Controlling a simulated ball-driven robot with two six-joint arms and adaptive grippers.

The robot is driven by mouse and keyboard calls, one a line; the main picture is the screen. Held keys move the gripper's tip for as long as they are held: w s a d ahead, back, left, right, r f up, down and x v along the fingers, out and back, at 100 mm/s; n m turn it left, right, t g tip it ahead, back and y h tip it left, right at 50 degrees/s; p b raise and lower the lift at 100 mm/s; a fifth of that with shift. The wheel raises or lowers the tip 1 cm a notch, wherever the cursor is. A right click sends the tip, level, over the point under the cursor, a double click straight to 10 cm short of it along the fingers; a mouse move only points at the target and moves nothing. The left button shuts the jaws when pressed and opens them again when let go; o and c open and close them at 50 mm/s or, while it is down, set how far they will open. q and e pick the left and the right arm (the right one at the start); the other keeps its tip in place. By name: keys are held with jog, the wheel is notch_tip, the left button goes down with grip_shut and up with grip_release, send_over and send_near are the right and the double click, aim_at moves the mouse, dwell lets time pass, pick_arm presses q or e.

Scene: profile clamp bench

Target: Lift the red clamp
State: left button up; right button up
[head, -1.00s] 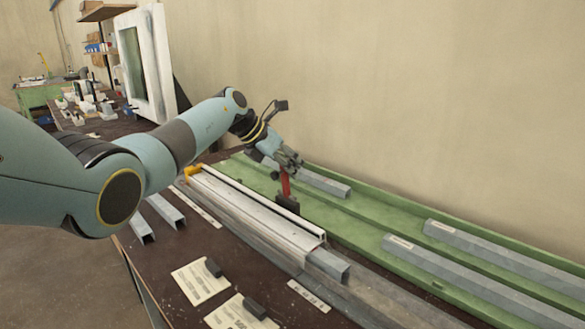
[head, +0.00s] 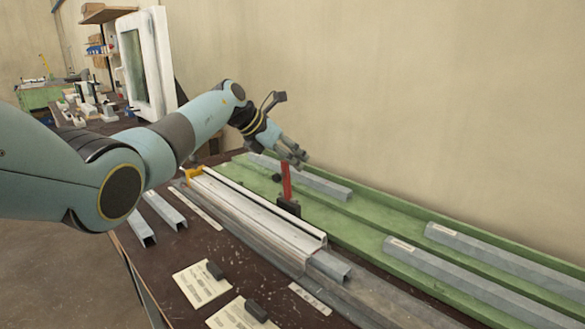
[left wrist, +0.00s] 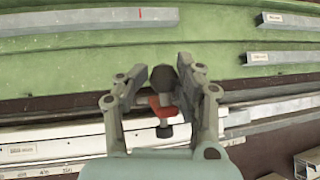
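The red clamp (head: 286,181) stands upright at the far long edge of the white profile rail (head: 255,208), with a dark block at its foot. My left gripper (head: 299,159) is just above its top in the head view. In the left wrist view, my left gripper (left wrist: 160,78) is open, with a finger on either side of the red clamp (left wrist: 160,107). Gaps show between the fingers and the red part; I see no grip on it. My right gripper is not in view.
A green tray (head: 368,211) with several grey profiles lies behind the rail along the wall. A yellow piece (head: 192,173) sits at the rail's far end. Paper sheets (head: 201,284) with dark blocks lie in front on the brown bench.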

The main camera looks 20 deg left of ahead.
pick_arm(q)
jog(key=shift+o, duration=1.1)
jog(key=shift+s+f, duration=0.1)
jog(key=shift+o, duration=0.4)
jog(key=shift+d+f, duration=0.1)
jog(key=shift+f, duration=0.15)
jog(key=v, duration=1.2)
